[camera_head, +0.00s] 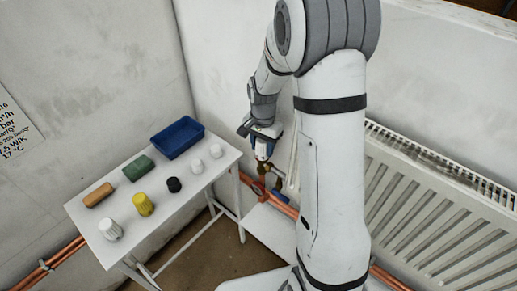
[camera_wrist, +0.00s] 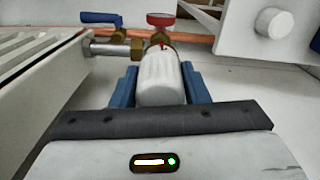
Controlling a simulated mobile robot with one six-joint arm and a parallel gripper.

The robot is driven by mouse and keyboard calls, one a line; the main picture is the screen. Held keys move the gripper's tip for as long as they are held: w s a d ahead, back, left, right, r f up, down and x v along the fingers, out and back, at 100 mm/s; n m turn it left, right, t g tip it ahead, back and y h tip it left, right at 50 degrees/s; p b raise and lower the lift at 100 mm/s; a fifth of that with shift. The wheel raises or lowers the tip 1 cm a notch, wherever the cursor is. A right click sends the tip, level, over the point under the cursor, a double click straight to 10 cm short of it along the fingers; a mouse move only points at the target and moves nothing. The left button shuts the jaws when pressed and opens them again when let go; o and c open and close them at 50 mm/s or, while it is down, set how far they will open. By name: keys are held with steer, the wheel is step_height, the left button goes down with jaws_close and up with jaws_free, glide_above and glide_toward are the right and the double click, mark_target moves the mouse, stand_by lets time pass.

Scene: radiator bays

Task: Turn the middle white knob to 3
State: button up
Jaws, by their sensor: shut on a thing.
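A white ribbed knob (camera_wrist: 160,78) sits on a brass valve (camera_wrist: 158,42) beside the radiator, in the middle of the wrist view. My gripper (camera_wrist: 160,85) has one blue finger on each side of the knob and is shut on it. A small red mark shows at the far end of the knob, but no numbers can be read. In the head view my gripper (camera_head: 264,150) is at the valve by the radiator's left end, and the knob is mostly hidden there. Only this one valve knob shows clearly, so I cannot tell its place among others.
A white radiator (camera_head: 430,205) stands along the right wall. A red handwheel (camera_wrist: 160,18) and a blue lever (camera_wrist: 101,17) are close behind the valve, near copper pipes. A white table (camera_head: 165,215) at left bears a blue tray (camera_head: 177,138) and several loose knobs and blocks.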

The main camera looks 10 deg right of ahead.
steer(key=m+b, duration=0.1)
steer(key=m, duration=0.3)
steer(key=shift+f+m, duration=0.1)
steer(key=shift+m, duration=0.2)
steer(key=shift+m+b, duration=0.55)
steer(key=shift+m, duration=1.35)
steer(key=o, duration=1)
step_height(320, 180, up, 8)
